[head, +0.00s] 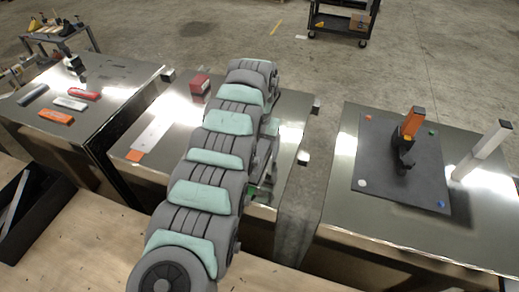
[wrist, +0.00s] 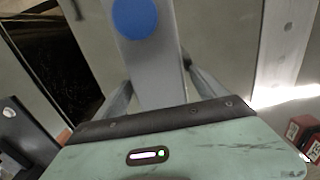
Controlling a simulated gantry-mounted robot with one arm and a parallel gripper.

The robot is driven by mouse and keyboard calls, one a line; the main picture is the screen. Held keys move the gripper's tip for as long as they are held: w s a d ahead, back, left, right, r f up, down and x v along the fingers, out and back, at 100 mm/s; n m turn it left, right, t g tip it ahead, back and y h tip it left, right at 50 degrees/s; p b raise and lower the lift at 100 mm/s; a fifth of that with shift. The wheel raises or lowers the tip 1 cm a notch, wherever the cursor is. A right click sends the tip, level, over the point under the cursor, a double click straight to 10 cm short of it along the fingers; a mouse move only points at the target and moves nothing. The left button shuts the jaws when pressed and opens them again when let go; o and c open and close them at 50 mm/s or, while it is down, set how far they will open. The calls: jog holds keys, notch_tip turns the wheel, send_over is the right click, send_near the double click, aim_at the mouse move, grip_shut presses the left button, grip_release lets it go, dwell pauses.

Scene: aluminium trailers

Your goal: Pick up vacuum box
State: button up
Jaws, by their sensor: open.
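A small red box (head: 199,84) stands on the far part of the middle trailer, left of my arm. I take it for the vacuum box, but cannot read its label. A red box with white markings also shows at the right edge of the wrist view (wrist: 303,136), partly cut off. My gripper (wrist: 160,88) is open, its dark fingers apart on either side of a grey bar with a blue disc. It is clear of the red box. In the head view my arm hides most of the gripper, low over the middle trailer.
A long white strip (head: 158,122) and an orange piece (head: 135,155) lie left of my arm. The left trailer (head: 115,75) holds several tools. The right trailer (head: 470,235) carries a black mat (head: 375,185), an orange-black tool (head: 408,135) and a white post (head: 482,150). Gaps separate the trailers.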

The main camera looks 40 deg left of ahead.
jog(key=shift+c, duration=0.3)
grip_shut()
dwell(0.5)
